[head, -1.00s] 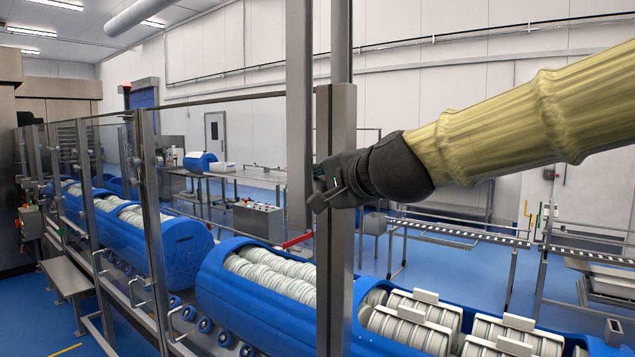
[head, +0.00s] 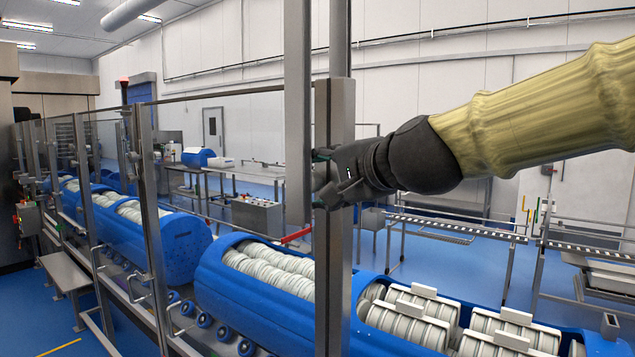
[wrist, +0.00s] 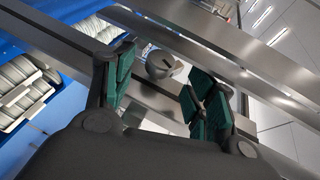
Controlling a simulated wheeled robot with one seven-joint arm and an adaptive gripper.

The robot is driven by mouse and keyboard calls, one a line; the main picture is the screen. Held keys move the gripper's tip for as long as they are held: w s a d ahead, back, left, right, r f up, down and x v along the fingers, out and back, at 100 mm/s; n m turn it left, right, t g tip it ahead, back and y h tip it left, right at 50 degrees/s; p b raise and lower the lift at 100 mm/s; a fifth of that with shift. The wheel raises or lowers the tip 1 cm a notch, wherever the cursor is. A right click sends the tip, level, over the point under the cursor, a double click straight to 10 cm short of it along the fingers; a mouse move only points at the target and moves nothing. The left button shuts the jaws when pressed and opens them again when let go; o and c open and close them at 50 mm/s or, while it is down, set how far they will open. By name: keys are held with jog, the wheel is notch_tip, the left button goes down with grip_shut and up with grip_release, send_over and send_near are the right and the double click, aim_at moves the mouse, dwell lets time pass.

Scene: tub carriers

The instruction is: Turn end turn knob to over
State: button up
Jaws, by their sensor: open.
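A round grey knob (wrist: 163,63) with a dark slot shows in the wrist view on a metal rail. It lies beyond and between my spread fingers, and I see no contact with it. My gripper (wrist: 161,88) is open, with green pads on both sides and nothing held. In the head view my gripper (head: 326,180) is at the metal post (head: 334,235), with its fingers partly seen against the post. The knob cannot be made out in the head view. Any marking around the knob is too small to read.
Blue tub carriers (head: 258,301) with white rolls and discs stand in a line behind glass panels and metal posts (head: 153,210). A red bar (head: 296,236) sticks out left of the post. Metal tables (head: 240,175) and racks (head: 455,228) stand farther back.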

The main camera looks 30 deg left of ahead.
jog(key=v, duration=0.8)
jog(key=shift+d+f, duration=0.1)
jog(key=m+t+y+p, duration=0.2)
jog(key=t+y+p, duration=0.1)
jog(key=y, duration=0.2)
send_near(315, 186)
jog(key=p+x, duration=0.4)
jog(key=x, duration=0.6)
dwell(0.5)
jog(key=c, duration=1)
